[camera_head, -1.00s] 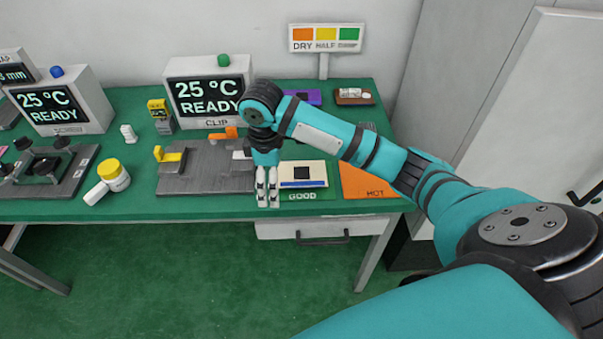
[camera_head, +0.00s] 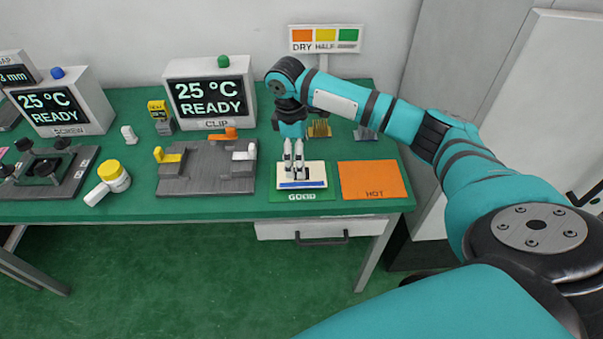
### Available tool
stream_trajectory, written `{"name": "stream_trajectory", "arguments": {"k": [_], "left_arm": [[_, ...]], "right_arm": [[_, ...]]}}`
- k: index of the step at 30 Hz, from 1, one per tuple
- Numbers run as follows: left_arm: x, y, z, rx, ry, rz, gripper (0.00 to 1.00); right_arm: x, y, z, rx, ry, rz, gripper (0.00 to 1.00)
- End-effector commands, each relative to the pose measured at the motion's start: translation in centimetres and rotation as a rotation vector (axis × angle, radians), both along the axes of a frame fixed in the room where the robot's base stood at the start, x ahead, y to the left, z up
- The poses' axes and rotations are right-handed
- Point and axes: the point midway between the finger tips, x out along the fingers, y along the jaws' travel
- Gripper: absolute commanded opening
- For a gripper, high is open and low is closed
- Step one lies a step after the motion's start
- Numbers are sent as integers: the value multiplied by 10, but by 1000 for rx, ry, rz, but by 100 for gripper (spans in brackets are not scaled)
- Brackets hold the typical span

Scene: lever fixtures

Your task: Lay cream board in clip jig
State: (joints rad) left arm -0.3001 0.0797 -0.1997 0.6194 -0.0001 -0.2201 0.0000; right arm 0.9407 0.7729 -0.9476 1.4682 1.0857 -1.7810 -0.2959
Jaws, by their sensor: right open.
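The cream board (camera_head: 315,171) lies on the green GOOD mat (camera_head: 328,195), with a dark patch in its middle and a blue strip along its front edge. My right gripper (camera_head: 294,170) points down over the left part of the board, its two pale fingers open. I cannot tell whether the fingertips touch the board. The grey clip jig (camera_head: 200,182) sits left of the board, below the CLIP display. It has a yellow clip (camera_head: 167,156), an orange clip (camera_head: 224,135) and a white clip (camera_head: 244,155), and its bed is bare. My left gripper is out of view.
The orange HOT mat (camera_head: 372,178) is bare, right of the GOOD mat. A CLIP display box (camera_head: 211,95) reading 25 °C READY stands behind the jig.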

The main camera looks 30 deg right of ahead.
Motion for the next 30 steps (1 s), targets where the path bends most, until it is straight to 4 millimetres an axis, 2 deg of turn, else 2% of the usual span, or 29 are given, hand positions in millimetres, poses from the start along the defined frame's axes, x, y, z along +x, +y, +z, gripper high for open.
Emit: {"name": "stream_trajectory", "arguments": {"k": [8, 16, 25, 26, 30], "left_arm": [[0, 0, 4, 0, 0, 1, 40], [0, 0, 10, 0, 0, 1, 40], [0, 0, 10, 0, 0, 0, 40], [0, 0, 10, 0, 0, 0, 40], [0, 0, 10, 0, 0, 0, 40]], "right_arm": [[-2, -1, -21, -2, 1, -1, 100], [-4, -1, -60, -1, 1, -1, 100], [-4, -1, -66, -1, -2, 0, 100], [-5, -1, -66, -1, -2, 0, 99], [-4, -1, -66, -1, -2, 0, 80]]}}
